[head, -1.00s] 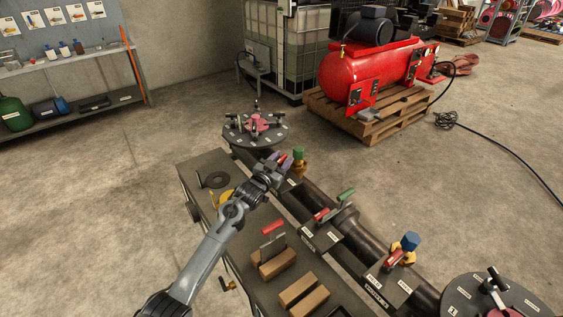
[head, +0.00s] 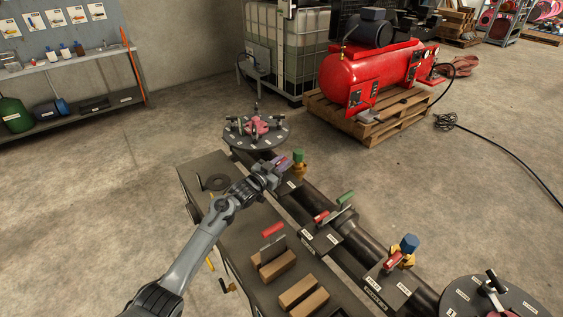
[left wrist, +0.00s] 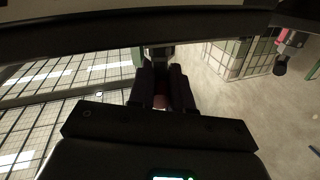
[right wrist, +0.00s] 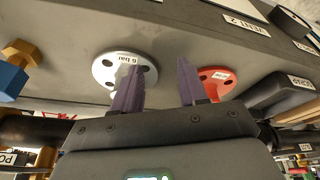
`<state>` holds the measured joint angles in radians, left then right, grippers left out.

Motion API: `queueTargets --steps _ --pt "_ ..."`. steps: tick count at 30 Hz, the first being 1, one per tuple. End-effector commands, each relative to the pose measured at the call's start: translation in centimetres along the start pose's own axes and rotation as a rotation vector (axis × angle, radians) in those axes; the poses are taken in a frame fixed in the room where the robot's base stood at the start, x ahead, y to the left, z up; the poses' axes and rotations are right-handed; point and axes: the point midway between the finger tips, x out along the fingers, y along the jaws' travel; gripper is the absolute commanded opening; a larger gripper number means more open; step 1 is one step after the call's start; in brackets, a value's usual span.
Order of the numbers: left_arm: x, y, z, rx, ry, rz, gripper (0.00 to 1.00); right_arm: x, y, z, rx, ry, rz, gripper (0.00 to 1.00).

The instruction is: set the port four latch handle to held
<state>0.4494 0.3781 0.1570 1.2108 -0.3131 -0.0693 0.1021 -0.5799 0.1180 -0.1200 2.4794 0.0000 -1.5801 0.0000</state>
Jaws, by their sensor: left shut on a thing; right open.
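My left gripper (head: 277,166) is at the port plate nearest the far flange, beside a yellow valve with a green cap (head: 299,158). Its purple fingers are shut on a reddish handle (left wrist: 161,102), seen as a small patch between the fingers in the left wrist view. The gripper hides most of the handle and its setting; I cannot read that port's label. My right gripper (right wrist: 157,83) is open and empty in the right wrist view, in front of a grey disc marked 6 bar (right wrist: 107,72) and a red disc (right wrist: 222,76). It is outside the head view.
A flange (head: 258,138) stands at the pipe's far end.

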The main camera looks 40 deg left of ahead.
Motion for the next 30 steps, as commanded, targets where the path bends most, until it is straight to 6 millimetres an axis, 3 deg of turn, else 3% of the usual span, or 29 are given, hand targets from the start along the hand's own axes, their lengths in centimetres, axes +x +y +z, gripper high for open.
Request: queueTargets --steps 9,20,21,25,30 --pt "0.0 -0.1 0.2 0.001 0.049 0.252 0.0 1.5 0.1 0.5 -0.006 -0.001 0.004 0.43" --pt "-0.1 0.1 0.1 -0.002 0.053 0.277 0.0 1.5 0.1 0.5 -0.004 -0.001 0.003 0.43" --pt "-0.1 0.1 0.1 -0.002 0.053 0.276 0.24 1.5 0.0 0.5 -0.004 0.0 0.003 0.43" --pt "-0.1 0.1 0.1 -0.002 0.053 0.276 0.44 1.5 0.0 0.5 -0.001 0.0 0.001 0.43" --pt "0.0 0.1 0.0 -0.002 0.053 0.275 0.44 1.4 -0.1 0.4 0.002 0.001 -0.002 0.43"
